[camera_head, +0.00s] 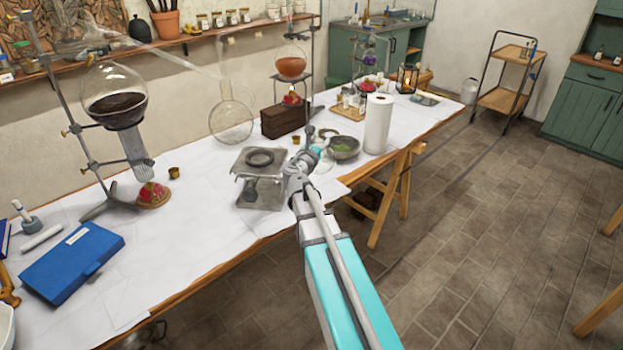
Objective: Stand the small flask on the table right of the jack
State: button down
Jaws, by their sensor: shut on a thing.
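The jack (259,190), a grey metal lab stand with a dark ring on its top plate, stands near the table's front edge. My arm reaches in from the lower right, and my gripper (318,154) is just right of the jack, over the white-covered table (215,235). My gripper is shut on the small flask (323,167), a faint clear glass shape at the fingers. The wrist hides part of it. I cannot tell whether the flask's base touches the table.
A grey bowl with green contents (343,147) and a paper towel roll (378,124) stand right of my gripper. A wooden box (286,118) and a large clear flask (231,122) are behind. A blue case (72,262) lies left. Table between case and jack is mostly clear.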

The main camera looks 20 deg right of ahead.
aim_at(322, 143)
jog(key=shift+w+d+f+n+t+y+b, duration=0.75)
jog(key=shift+w+f+y, duration=0.2)
jog(key=shift+w, duration=0.15)
jog(key=shift+w+d+f+n+t+y+b, duration=0.65)
jog(key=shift+w+d+f+y+b, duration=0.25)
jog(key=shift+w, duration=0.2)
jog(key=shift+a+r, duration=0.1)
jog(key=w+d+f+b, duration=0.3)
jog(key=w+f+b, duration=0.5)
jog(key=w, duration=0.4)
jog(key=shift+w+d+f+b, duration=0.3)
jog(key=shift+w+f+b, duration=0.1)
jog(key=shift+f, duration=0.1)
jog(key=shift+f, duration=0.1)
jog(key=shift+w+d+f+b, duration=0.1)
jog(key=shift+w+f+b, duration=0.1)
jog(key=shift+f+b, duration=0.8)
jog(key=shift+w+f+b, duration=0.15)
jog(key=shift+f+b, duration=0.75)
jog(key=shift+b, duration=0.1)
